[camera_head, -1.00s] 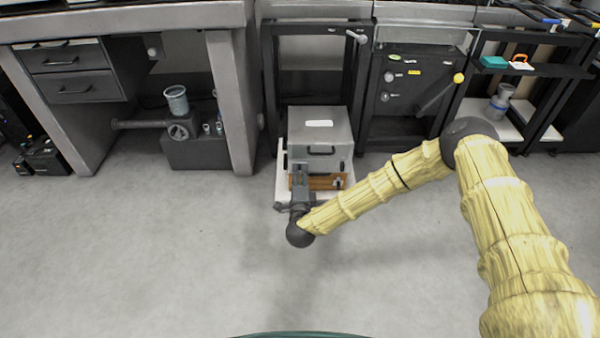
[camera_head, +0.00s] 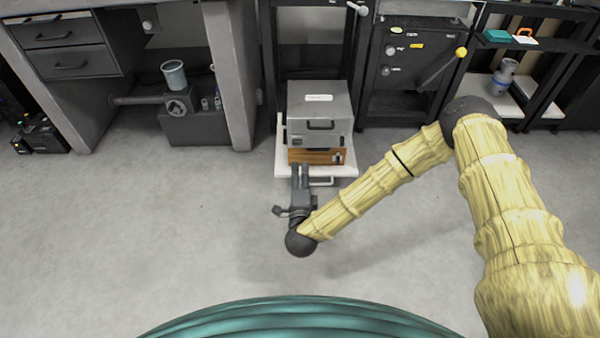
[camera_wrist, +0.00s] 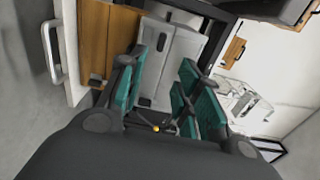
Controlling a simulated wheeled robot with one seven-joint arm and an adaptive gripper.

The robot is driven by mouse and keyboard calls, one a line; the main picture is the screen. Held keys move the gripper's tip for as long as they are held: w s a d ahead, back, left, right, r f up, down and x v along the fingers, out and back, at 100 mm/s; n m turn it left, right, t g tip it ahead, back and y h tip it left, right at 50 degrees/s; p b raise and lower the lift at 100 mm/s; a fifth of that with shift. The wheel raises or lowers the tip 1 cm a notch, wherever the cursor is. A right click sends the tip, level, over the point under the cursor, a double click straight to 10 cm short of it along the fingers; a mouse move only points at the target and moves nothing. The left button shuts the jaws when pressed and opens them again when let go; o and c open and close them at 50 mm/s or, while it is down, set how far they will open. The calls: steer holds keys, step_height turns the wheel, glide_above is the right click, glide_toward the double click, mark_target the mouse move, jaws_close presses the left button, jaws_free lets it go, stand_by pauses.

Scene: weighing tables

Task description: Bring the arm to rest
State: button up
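My arm reaches in from the right in the head view and bends down to the left. My gripper (camera_head: 300,172) is low in front of a grey box (camera_head: 319,108) with a dark handle and a wooden front part (camera_head: 316,157). It points towards the box. In the wrist view my gripper (camera_wrist: 163,78) has its teal-padded fingers spread apart, with nothing held between them. The wooden part (camera_wrist: 108,45) and the grey box (camera_wrist: 170,58) show beyond the fingers.
The box rests on a white platform (camera_head: 286,160) with a handle (camera_head: 322,181) at its front. Dark racks stand behind it. A grey table with drawers (camera_head: 66,50) and a cup (camera_head: 175,75) are at the left. The floor (camera_head: 140,220) in front is clear.

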steer(key=shift+s, duration=0.1)
steer(key=s+d+f+n+g+y, duration=0.1)
steer(key=s+f+n+g+y, duration=0.1)
steer(key=s+f+n+g, duration=0.35)
steer(key=s+d+f+n+g+y, duration=0.1)
steer(key=s+f+n+g+y, duration=0.15)
steer(key=s+f+n, duration=0.65)
steer(key=s+d+r+n+g+h, duration=0.15)
steer(key=s+d+g, duration=0.35)
steer(key=s+d, duration=0.6)
steer(key=s+d+n+g+h, duration=0.25)
steer(key=s+d+g, duration=0.25)
steer(key=s+d, duration=0.6)
step_height(320, 180, up, 38)
steer(key=s+a+p, duration=0.2)
steer(key=p, duration=3.6)
steer(key=shift+s+f+m+p, duration=0.15)
steer(key=shift+s+m+p, duration=0.15)
steer(key=shift+m+p, duration=0.05)
steer(key=shift+h, duration=0.25)
